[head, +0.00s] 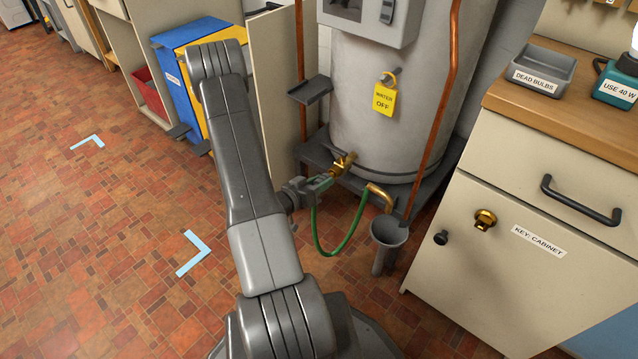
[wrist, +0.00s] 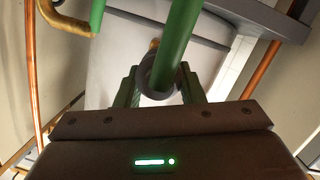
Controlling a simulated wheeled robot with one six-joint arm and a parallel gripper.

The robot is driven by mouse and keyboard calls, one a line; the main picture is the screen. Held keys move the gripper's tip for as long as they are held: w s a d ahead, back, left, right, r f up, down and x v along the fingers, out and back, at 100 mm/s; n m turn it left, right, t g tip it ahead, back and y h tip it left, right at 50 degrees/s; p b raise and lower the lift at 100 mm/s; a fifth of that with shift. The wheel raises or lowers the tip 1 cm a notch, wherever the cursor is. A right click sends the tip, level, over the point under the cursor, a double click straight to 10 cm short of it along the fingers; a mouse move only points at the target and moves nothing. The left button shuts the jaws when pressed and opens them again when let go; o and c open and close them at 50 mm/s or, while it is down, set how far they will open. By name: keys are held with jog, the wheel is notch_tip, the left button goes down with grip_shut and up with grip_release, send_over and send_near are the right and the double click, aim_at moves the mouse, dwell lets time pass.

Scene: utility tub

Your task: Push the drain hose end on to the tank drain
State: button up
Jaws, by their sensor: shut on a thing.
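The brass tank drain (head: 344,163) sticks out low on the front of the pale tank (head: 385,130). My gripper (head: 322,182) is just in front of it, shut on the end of the green drain hose (head: 322,243). In the wrist view the hose (wrist: 176,45) runs into a dark collar (wrist: 158,73) between the fingers of my gripper (wrist: 160,88). A bit of brass shows behind the collar, mostly hidden. I cannot tell whether the hose end touches the drain. The hose loops down and back up to a brass elbow pipe (head: 379,194).
A grey funnel (head: 390,232) stands under the elbow pipe. Copper pipes (head: 446,90) run beside the tank. The key cabinet (head: 530,215) is at the right, a blue and yellow unit (head: 190,80) at the left. The tiled floor (head: 110,230) at left is free.

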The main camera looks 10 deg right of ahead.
jog(key=shift+x, duration=1)
dwell(0.6)
jog(key=o, duration=1)
jog(key=shift+w+r, duration=0.1)
jog(key=shift+r, duration=0.1)
jog(key=p+v, duration=0.2)
jog(key=v, duration=1.2)
jog(key=shift+p, duration=0.3)
jog(key=shift+d+f, duration=0.15)
jog(key=b+x, duration=0.3)
jog(key=x, duration=1)
jog(key=shift+w+d, duration=0.25)
jog(key=shift+d, duration=0.05)
jog(key=shift+a, duration=0.1)
